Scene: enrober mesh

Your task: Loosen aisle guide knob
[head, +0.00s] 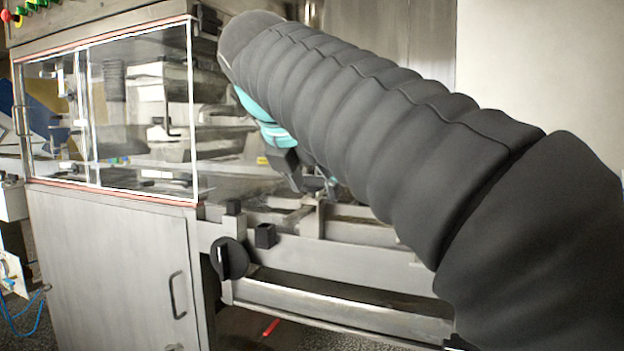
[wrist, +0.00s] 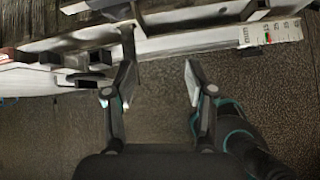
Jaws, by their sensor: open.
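My gripper (wrist: 157,80) is open and empty in the wrist view, with its two fingers apart over bare floor, just short of a metal rail. In the head view my gripper is mostly hidden behind my sleeved arm, above the machine's rails. A round black knob (head: 230,258) sits on the front of the machine frame in the head view, left of and below my gripper. A black square-ended piece (head: 265,235) stands beside it. I cannot tell which part is the aisle guide knob. A dark upright bracket (wrist: 128,42) is close to the left finger in the wrist view.
The metal rail (wrist: 190,42) crosses the top of the wrist view, with a scale strip (wrist: 270,32) at right. A black clamp-like part (wrist: 85,79) juts out left of my fingers. A glazed enclosure (head: 110,110) stands at left. Open floor lies below the rail.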

